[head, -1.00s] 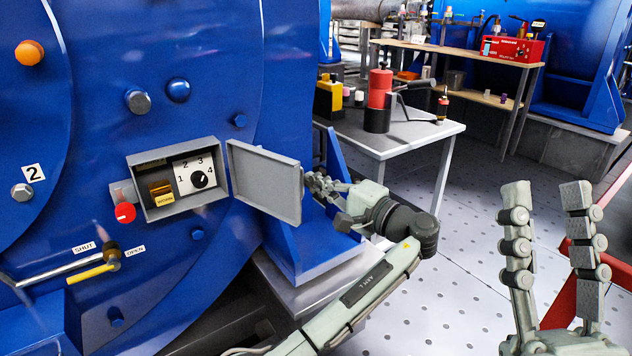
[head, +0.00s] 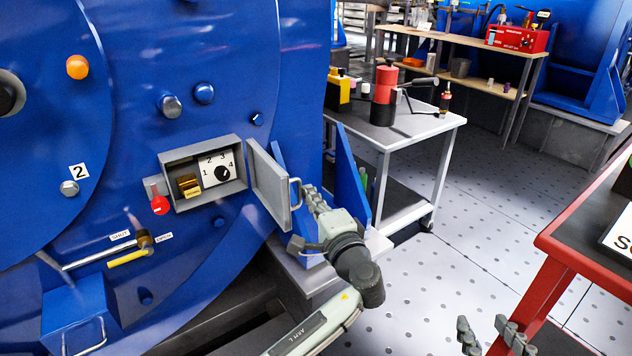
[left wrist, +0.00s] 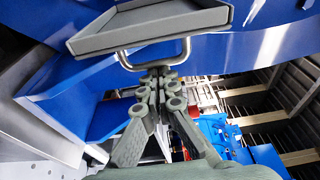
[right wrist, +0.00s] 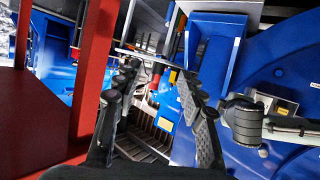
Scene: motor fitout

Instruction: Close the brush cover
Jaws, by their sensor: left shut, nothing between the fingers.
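The brush cover (head: 268,185) is a grey shallow lid hinged at the right side of a grey box (head: 166,163) on the blue motor. It stands open, swung out to the right, with a bar handle (head: 296,192) on its outer side. In the left wrist view the handle (left wrist: 186,52) hangs below the cover (left wrist: 150,30). My left gripper (head: 309,193) is shut and empty, its fingertips close to the handle; I cannot tell whether they touch it. My right gripper (head: 484,322) is open and empty at the lower right, away from the cover.
Inside the box are a gold block (head: 189,185) and a numbered dial (head: 222,172). A red knob (head: 160,205) and yellow lever (head: 128,258) are nearby. A grey table (head: 425,127) stands behind, and a red-framed table (head: 560,250) is at the right.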

